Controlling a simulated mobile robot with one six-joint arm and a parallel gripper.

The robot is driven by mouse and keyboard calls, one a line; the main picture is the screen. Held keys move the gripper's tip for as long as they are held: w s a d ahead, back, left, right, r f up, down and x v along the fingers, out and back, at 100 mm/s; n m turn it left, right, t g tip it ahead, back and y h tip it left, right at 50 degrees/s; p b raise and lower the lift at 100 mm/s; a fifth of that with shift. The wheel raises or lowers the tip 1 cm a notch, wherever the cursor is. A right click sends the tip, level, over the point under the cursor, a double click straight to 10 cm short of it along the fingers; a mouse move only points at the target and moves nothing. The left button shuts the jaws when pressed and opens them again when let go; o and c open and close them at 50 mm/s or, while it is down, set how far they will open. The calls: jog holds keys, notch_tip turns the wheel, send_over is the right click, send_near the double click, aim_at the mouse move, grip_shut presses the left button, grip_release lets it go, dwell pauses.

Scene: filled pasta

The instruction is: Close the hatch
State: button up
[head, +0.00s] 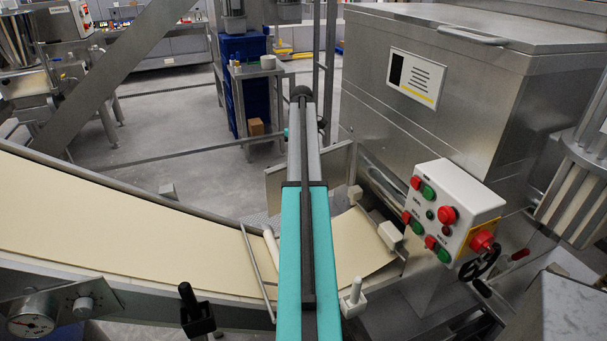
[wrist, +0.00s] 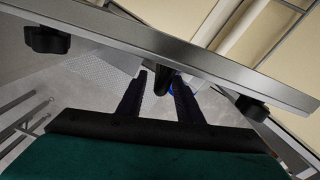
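My gripper (wrist: 160,92) shows in the wrist view with its two dark fingers apart. A dark rounded knob (wrist: 163,82) lies between the fingertips, under the edge of a long steel bar (wrist: 200,60). Gaps show beside the knob, and I cannot tell whether a finger touches it. In the head view my teal and grey arm runs up the middle, and the gripper itself cannot be made out. No part is clearly marked as the hatch. The large steel machine (head: 440,110) at the right has a flat lid (head: 430,22) with a bar handle (head: 473,35), and the lid looks down.
A conveyor with a pale dough sheet (head: 110,225) crosses at the left. A control box (head: 450,215) with red and green buttons sits right of my arm. Dark clamp knobs (wrist: 47,39) stick out from the bar. A blue crate stack (head: 245,85) stands behind.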

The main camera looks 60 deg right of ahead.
jog(key=shift+f+p, duration=0.7)
jog(key=shift+f, duration=2.65)
jog(key=shift+c, duration=0.5)
